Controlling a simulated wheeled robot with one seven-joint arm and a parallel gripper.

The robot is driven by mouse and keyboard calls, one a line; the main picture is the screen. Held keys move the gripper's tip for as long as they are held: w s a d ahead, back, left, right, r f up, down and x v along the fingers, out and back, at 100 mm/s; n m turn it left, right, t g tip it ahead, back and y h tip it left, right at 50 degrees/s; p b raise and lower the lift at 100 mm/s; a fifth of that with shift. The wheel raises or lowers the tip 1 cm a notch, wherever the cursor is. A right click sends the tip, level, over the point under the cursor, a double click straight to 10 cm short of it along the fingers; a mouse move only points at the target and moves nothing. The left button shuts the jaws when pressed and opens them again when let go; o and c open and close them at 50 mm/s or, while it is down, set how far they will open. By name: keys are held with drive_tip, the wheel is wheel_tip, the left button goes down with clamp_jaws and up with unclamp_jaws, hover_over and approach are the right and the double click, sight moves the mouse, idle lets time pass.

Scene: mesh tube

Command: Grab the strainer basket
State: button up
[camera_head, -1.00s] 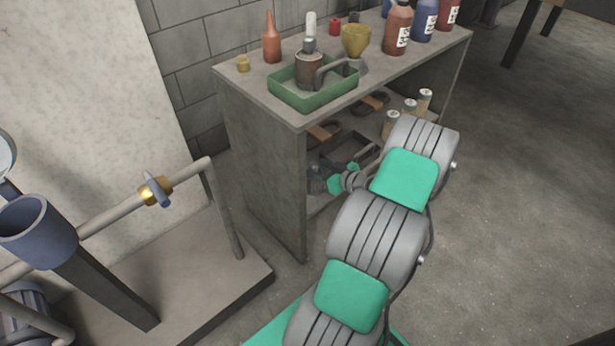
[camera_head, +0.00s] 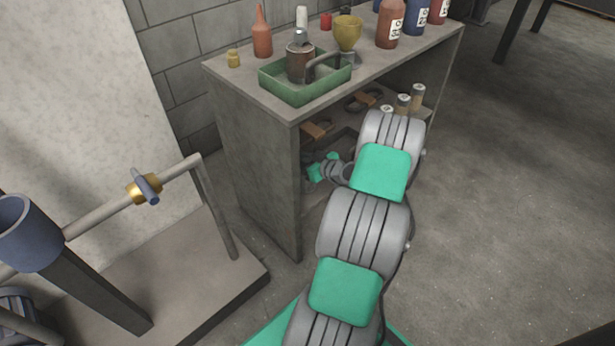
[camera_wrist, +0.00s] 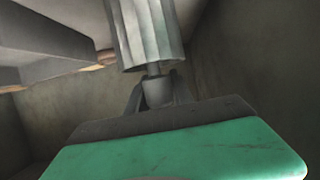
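The strainer basket appears to be the pale grey, ribbed cylinder (camera_wrist: 147,32) at the top centre of the wrist view, with a narrow stem below it. Its top is cut off by the frame. My gripper (camera_wrist: 157,92) is right at the stem, with dark finger parts on both sides of it. I cannot tell whether the fingers are closed on it. In the head view my gripper's green body (camera_head: 318,172) is inside the bench's lower shelf space, partly hidden, and the basket cannot be made out there.
The grey bench (camera_head: 250,170) has its side panel left of my arm and its top above. A green tray (camera_head: 305,92), a yellow funnel (camera_head: 347,33) and bottles stand on top. Padlocks (camera_head: 316,130) and small jars (camera_head: 403,103) sit on a shelf. Open floor lies right.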

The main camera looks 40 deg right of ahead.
clamp_jaws()
idle(0.8)
